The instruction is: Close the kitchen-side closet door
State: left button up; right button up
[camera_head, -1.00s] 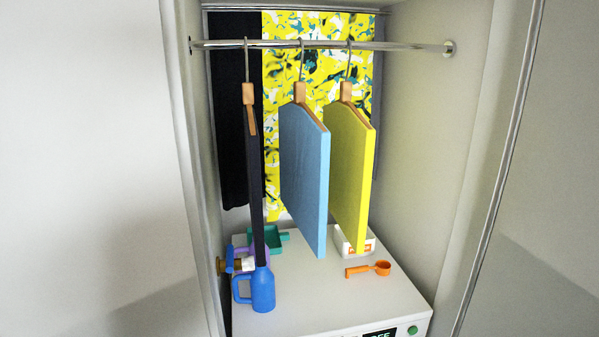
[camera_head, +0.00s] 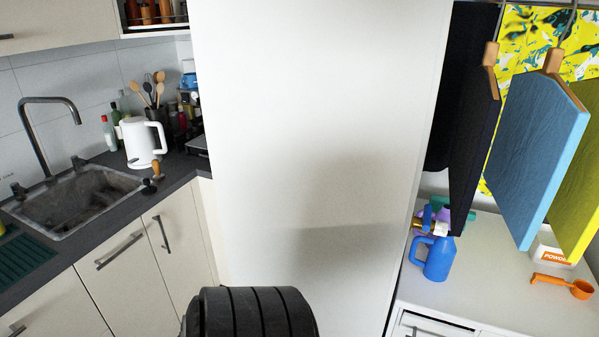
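The kitchen-side closet door (camera_head: 310,150) appears as a tall plain white panel in the middle of the head view. It stands open between the kitchen corner and the closet opening. Its right edge is beside the hanging clothes; no handle shows on the visible face. A black ribbed part of my own body rises at the bottom centre, in front of the panel's lower part. Neither of my gripper's fingers is in view.
At left are a dark counter, sink (camera_head: 80,200) and white kettle (camera_head: 140,143).

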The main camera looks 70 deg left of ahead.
aim_at(314, 111)
jog(key=k+j+z, duration=0.45)
jog(key=k+j, duration=0.6)
jog(key=j+z, duration=0.1)
jog(key=j, duration=0.45)
jog(key=k+j+z, duration=0.1)
jog(key=j, duration=0.4)
jog(key=k+j, duration=0.15)
jog(key=j, duration=0.35)
jog(key=k+j+z, duration=0.15)
jog(key=j, duration=0.35)
